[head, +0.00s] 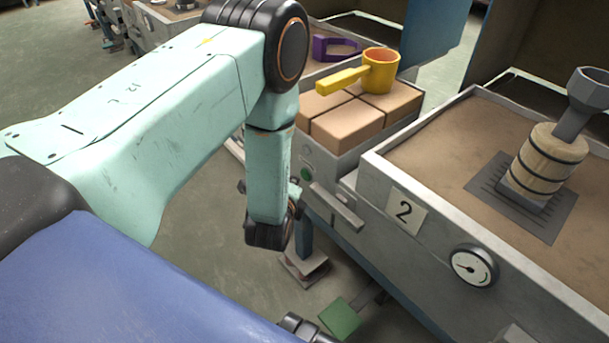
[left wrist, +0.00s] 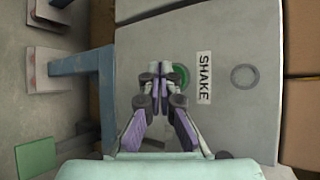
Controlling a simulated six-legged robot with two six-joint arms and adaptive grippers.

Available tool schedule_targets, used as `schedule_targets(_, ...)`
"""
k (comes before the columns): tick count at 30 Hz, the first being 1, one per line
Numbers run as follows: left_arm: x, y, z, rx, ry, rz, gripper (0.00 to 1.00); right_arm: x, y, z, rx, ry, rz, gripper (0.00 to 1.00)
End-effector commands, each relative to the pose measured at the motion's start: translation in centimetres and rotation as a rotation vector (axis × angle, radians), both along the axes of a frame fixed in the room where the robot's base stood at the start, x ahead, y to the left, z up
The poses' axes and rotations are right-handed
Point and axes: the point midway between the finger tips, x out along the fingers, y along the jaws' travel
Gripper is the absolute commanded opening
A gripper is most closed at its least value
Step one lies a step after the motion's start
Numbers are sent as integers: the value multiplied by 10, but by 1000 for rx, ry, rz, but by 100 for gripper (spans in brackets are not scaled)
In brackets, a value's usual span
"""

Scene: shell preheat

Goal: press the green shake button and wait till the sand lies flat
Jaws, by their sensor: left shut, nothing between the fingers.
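The green shake button (head: 307,174) sits on the grey front panel of the station with number plate 2. In the left wrist view the round green button (left wrist: 183,74) is beside a SHAKE label (left wrist: 204,78). My left gripper (head: 295,191) is shut and empty, its tips pointing at the panel close to the button. In the left wrist view the fingertips (left wrist: 160,72) overlap the button's left part; I cannot tell whether they touch it. The brown sand (head: 450,140) fills the open grey box at right and looks mostly level. My right gripper is not in view.
A banded wooden cylinder (head: 543,160) stands on a dark grate in the sand box, with a grey funnel-like piece above. A gauge (head: 474,267) is on the box front. A yellow ladle (head: 380,72) rests on tan blocks (head: 347,122). A green pedal (head: 340,318) is near the floor.

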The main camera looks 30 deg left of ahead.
Motion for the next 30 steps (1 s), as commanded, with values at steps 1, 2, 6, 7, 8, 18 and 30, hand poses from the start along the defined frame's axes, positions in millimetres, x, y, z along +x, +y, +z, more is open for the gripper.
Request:
schedule_targets(1,0,0,0,0,0,0,0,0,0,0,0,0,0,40)
schedule_targets(2,0,0,0,0,0,0,0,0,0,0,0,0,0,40)
schedule_targets(6,1,0,0,0,-1,0,0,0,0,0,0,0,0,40)
schedule_targets(7,2,-1,0,0,-1,0,0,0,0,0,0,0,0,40)
schedule_targets(8,2,-1,0,0,-1,0,0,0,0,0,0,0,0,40)
schedule_targets(18,8,-3,0,0,1,0,0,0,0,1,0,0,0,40)
schedule_targets(30,10,-4,0,0,0,0,0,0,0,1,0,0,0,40)
